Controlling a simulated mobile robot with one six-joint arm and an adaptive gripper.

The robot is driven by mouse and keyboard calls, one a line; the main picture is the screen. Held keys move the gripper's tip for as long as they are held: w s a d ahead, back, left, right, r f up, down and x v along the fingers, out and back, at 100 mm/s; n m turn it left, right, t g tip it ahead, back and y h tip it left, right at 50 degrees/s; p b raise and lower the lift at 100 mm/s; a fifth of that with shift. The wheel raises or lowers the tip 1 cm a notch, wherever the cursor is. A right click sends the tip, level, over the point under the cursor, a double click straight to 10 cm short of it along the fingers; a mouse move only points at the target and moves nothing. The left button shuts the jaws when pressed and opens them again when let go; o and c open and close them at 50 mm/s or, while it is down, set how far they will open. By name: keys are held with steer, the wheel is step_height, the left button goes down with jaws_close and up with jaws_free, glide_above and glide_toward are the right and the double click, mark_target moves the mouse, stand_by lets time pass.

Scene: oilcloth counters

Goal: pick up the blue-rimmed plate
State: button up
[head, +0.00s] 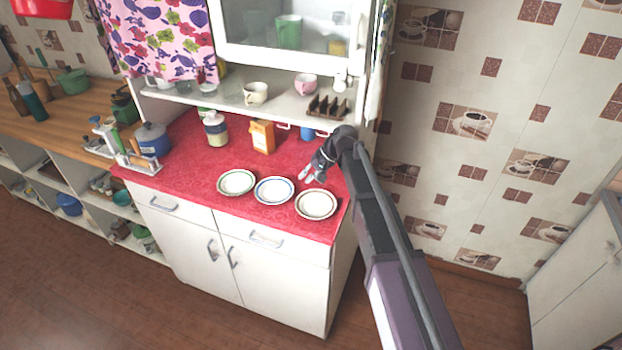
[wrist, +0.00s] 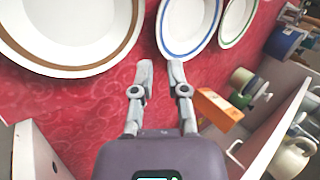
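The blue-rimmed plate (head: 273,190) is white and lies flat on the red oilcloth, in the middle of a row of three plates. In the wrist view the blue-rimmed plate (wrist: 188,22) is partly cut off at the top, ahead of the fingers. My gripper (head: 307,177) is behind the row, toward the right, apart from the plates. In the wrist view my gripper (wrist: 160,66) has its two fingers spread with nothing between them. Its tips point at the red cloth just short of the blue rim.
A brown-rimmed plate (head: 316,204) is on the right and a green-rimmed plate (head: 236,182) on the left. An orange box (head: 262,137) and a jar (head: 215,130) stand behind them. A shelf (head: 240,104) with cups overhangs the back.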

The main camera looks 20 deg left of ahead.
mark_target(292, 192)
steer(key=shift+f, duration=0.1)
stand_by(0.3)
steer(key=b+x, duration=0.3)
steer(key=shift+f, duration=0.25)
steer(key=shift+b+x, duration=1.55)
steer(key=shift+x, duration=0.35)
steer(key=shift+a, duration=0.1)
jaws_close()
